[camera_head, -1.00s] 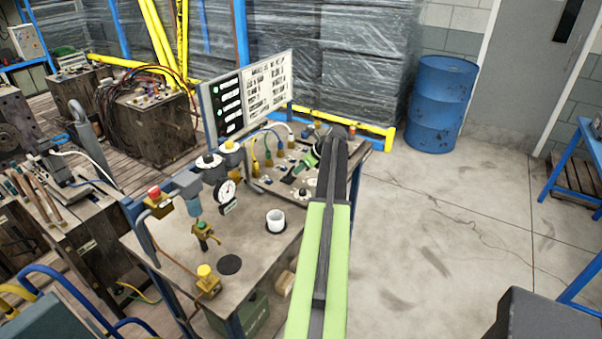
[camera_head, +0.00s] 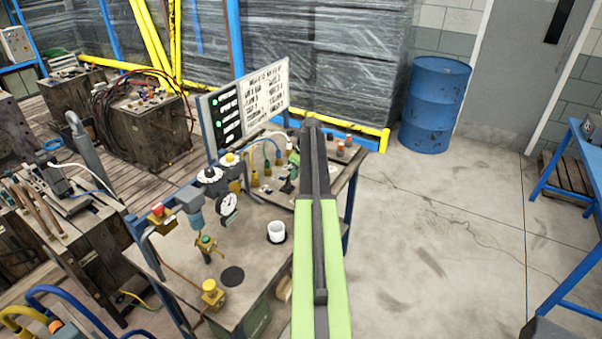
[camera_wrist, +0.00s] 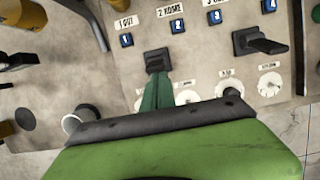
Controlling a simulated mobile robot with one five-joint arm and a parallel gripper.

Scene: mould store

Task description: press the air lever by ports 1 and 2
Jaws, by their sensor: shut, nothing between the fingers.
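The air lever (camera_wrist: 157,58) by ports 1 and 2 shows in the wrist view as a small black block on the pale panel (camera_wrist: 200,65). It sits just below the blue-marked port 1 (camera_wrist: 126,40) and port 2 (camera_wrist: 177,27). My gripper (camera_wrist: 157,84) is shut and empty, its narrow green fingers directly in front of the lever and hiding its lower part. I cannot tell whether they touch it. A second black lever (camera_wrist: 262,42) stands to the right. In the head view my arm covers part of the panel.
In the head view, a white cup (camera_head: 277,230), a gauge (camera_head: 227,205) and yellow fittings (camera_head: 212,293) stand on the bench (camera_head: 180,255). A signboard (camera_head: 245,105) rises behind.

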